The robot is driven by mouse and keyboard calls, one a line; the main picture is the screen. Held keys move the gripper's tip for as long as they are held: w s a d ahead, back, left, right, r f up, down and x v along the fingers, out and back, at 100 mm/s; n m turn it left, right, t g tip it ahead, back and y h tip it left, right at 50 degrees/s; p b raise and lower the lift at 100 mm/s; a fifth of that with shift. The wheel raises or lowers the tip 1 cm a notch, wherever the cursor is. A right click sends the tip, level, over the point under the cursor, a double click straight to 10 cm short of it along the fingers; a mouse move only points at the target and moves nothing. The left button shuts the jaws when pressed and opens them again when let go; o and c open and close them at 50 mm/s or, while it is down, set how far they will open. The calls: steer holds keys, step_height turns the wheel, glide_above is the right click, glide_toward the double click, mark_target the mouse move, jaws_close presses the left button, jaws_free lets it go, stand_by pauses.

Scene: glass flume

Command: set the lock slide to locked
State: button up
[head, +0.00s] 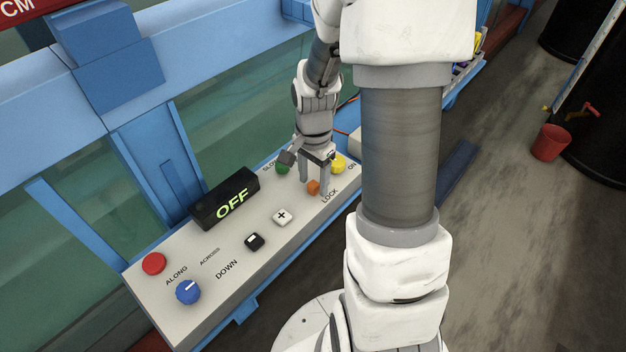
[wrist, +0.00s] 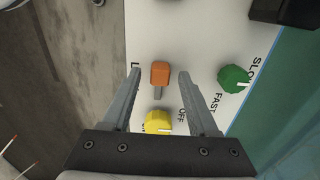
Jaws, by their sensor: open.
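The lock slide is an orange knob (wrist: 160,73) with a short grey slot (wrist: 158,92) showing on one side of it, on the white control panel. In the head view the orange knob (head: 313,187) sits near the panel's far right end, beside the word LOCK. My gripper (head: 317,188) is over it in the head view. In the wrist view my gripper (wrist: 158,72) is open, with one finger on each side of the knob and a gap to each. The word by the knob is mostly hidden behind the left finger.
A yellow knob (wrist: 158,122) and a green knob (wrist: 233,78) are close to my fingers. The panel (head: 190,262) also carries a black OFF display (head: 225,199), plus button (head: 282,217), black button (head: 254,241), red button (head: 154,263) and blue knob (head: 188,291). A glass wall stands behind.

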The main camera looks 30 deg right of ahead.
steer(key=shift+f, duration=0.3)
jaws_close()
stand_by(1.3)
